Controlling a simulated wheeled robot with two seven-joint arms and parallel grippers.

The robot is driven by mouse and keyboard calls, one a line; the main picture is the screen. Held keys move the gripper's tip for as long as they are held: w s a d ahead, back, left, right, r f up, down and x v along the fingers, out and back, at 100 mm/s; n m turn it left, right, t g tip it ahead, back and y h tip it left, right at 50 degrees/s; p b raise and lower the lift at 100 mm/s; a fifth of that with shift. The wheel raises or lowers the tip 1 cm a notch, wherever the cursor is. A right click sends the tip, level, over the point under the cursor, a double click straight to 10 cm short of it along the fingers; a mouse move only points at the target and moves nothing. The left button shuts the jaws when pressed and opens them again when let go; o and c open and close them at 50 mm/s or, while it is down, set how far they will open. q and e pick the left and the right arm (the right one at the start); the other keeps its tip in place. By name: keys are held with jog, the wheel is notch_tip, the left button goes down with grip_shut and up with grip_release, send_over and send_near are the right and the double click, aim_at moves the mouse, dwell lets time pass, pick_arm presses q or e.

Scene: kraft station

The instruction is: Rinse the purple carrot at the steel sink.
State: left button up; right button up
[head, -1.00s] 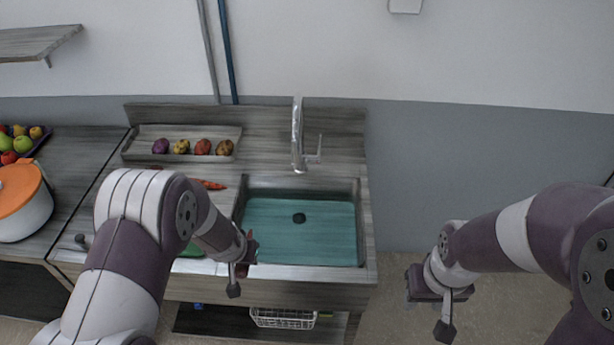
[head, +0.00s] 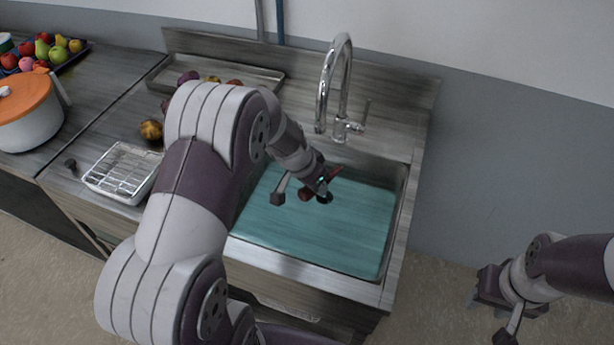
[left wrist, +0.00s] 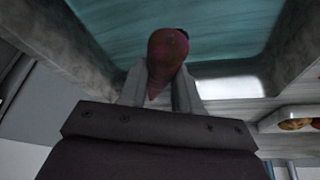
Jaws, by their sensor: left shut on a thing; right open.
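The steel sink (head: 388,235) has a teal-looking basin. My left gripper (head: 318,190) is over the basin, in front of the tall curved faucet (head: 338,85). It is shut on a dark reddish-purple carrot, seen end-on between the fingers in the left wrist view (left wrist: 167,48). In the head view only small parts of the carrot show past the fingers. I see no water at the spout. My right gripper (head: 507,298) is open and empty, right of the counter and above the floor.
A tray (head: 262,80) with produce stands behind my left arm. A wire rack (head: 122,172), a brownish round vegetable (head: 150,129), a white pot with an orange lid (head: 26,110) and a fruit tray (head: 72,62) are at the left. My left arm hides the counter's middle.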

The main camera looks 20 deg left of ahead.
pick_arm(q)
jog(key=a+f+m+b, duration=0.1)
jog(key=f+m+b, duration=0.1)
jog(key=f+b, duration=0.2)
jog(key=f+m+g+h+b, duration=0.1)
jog(key=f+m+b, duration=0.1)
jog(key=f+b, duration=0.3)
jog(key=a+f+m+b, duration=0.1)
jog(key=f+m+b, duration=0.1)
jog(key=f+b, duration=0.3)
jog(key=shift+a+f+g+h+b, duration=0.3)
jog(key=shift+a+h+b, duration=0.1)
jog(key=shift+b, duration=1.05)
pick_arm(e)
notch_tip(320, 180, down, 21)
jog(key=shift+w+d, duration=0.15)
jog(key=shift+w, duration=0.25)
pick_arm(q)
jog(key=shift+r, duration=0.1)
notch_tip(320, 180, up, 16)
jog(key=p, duration=1)
jog(key=shift+f, duration=0.25)
pick_arm(e)
notch_tip(320, 180, up, 10)
dwell(0.8)
